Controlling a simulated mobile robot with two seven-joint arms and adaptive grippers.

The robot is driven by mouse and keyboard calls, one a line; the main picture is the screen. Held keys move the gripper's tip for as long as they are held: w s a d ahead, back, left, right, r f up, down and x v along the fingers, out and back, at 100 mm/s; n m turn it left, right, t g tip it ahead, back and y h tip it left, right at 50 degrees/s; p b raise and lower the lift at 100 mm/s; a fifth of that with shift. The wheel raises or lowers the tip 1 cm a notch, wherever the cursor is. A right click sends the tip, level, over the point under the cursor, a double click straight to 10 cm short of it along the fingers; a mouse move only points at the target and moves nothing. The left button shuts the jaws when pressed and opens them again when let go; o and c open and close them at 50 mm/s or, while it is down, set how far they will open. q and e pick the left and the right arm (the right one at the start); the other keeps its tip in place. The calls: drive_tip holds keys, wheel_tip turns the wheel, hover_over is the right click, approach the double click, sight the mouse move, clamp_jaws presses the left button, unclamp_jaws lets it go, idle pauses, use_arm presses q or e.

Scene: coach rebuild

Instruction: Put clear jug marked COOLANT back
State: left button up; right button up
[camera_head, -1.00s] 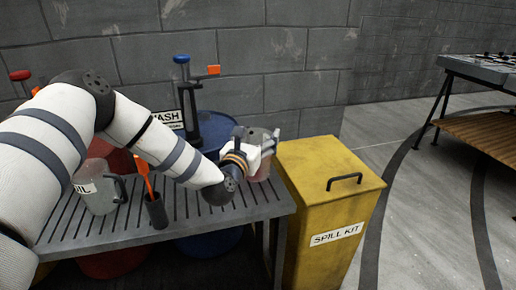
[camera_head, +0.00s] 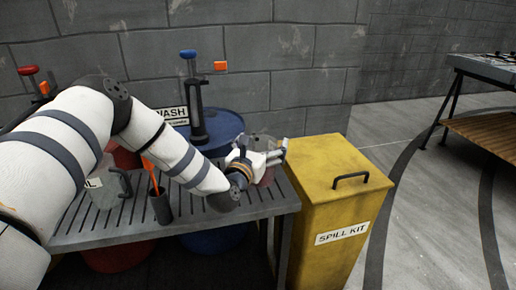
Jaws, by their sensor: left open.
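A clear jug (camera_head: 264,141) with a pinkish tint low down stands at the right end of the slatted grey bench (camera_head: 120,240). Any label on it is hidden. My left gripper (camera_head: 279,156) is open in front of the jug and covers much of it. I cannot tell whether it touches the jug or whether the handle lies between the fingers. A second clear jug (camera_head: 112,200) with a dark handle stands at the bench's left, its label partly hidden by my left arm. My right gripper is not in view.
A dark cup (camera_head: 161,208) with an orange tool stands mid-bench. A yellow SPILL KIT bin (camera_head: 325,190) stands close to the bench's right end.

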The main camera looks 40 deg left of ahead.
use_arm(q)
drive_tip(key=v, duration=1.2)
drive_tip(key=s+d+f+m+g+h, duration=0.4)
drive_tip(key=d+f+m, duration=0.45)
drive_tip(key=f, duration=0.25)
drive_tip(key=s+d+f+m+g+h, duration=0.1)
drive_tip(key=s+d+f+m+g, duration=0.25)
drive_tip(key=s+f+m, duration=0.45)
drive_tip(key=s+d+f+m+g+h, duration=0.25)
drive_tip(key=s+f+m+g, duration=0.2)
drive_tip(key=s, duration=0.45)
drive_tip(key=s+a+m+g+y, duration=0.1)
drive_tip(key=s+m+g, duration=0.3)
drive_tip(key=s+m, duration=0.4)
drive_tip(key=s+a+f+m+g+y, duration=0.1)
drive_tip(key=s+m+g, duration=0.4)
drive_tip(key=s, duration=1.3)
drive_tip(key=a+m+y, duration=0.1)
drive_tip(key=m, duration=0.2)
drive_tip(key=shift+a+m+g+p, duration=0.15)
drive_tip(key=shift+m+g+p, duration=0.15)
drive_tip(key=shift+m, duration=0.1)
